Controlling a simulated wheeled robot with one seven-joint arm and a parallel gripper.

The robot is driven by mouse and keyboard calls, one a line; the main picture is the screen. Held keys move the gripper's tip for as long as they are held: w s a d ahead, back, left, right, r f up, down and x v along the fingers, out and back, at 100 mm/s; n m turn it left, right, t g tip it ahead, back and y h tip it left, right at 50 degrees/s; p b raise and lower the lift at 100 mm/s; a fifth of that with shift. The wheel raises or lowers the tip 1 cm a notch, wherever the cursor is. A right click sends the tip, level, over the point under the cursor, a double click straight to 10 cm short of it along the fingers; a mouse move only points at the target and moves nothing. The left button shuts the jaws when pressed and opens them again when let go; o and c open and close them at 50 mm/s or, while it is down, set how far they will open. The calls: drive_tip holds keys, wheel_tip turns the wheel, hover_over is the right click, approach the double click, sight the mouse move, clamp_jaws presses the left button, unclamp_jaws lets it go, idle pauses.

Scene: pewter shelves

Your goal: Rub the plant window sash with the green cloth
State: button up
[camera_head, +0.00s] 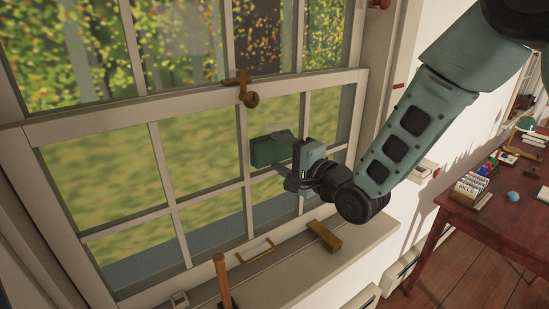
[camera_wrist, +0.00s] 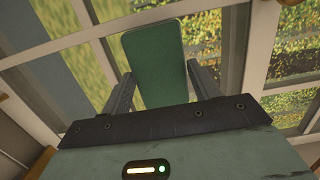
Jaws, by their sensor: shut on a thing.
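The window sash (camera_head: 205,198) is a pale wooden frame with several panes, and blurred greenery shows through the glass. It also fills the back of the wrist view (camera_wrist: 88,32). My gripper (camera_head: 284,158) is in front of the right part of the lower sash. It is shut on the green cloth (camera_head: 268,150), which looks like a flat folded pad. In the wrist view the cloth (camera_wrist: 156,65) stands between the two fingers, with the panes behind it. I cannot tell whether the cloth touches the sash.
A brass latch (camera_head: 243,88) sits on the meeting rail. A brass handle (camera_head: 255,251) is on the bottom rail. A yellow-brown block (camera_head: 324,236) lies on the sill (camera_head: 345,250), near an upright wooden handle (camera_head: 222,280). A cluttered red-brown desk (camera_head: 470,215) stands at the right.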

drive_tip(key=w+d, duration=0.4)
drive_tip(key=d, duration=0.2)
drive_tip(key=shift+w, duration=0.2)
idle(0.6)
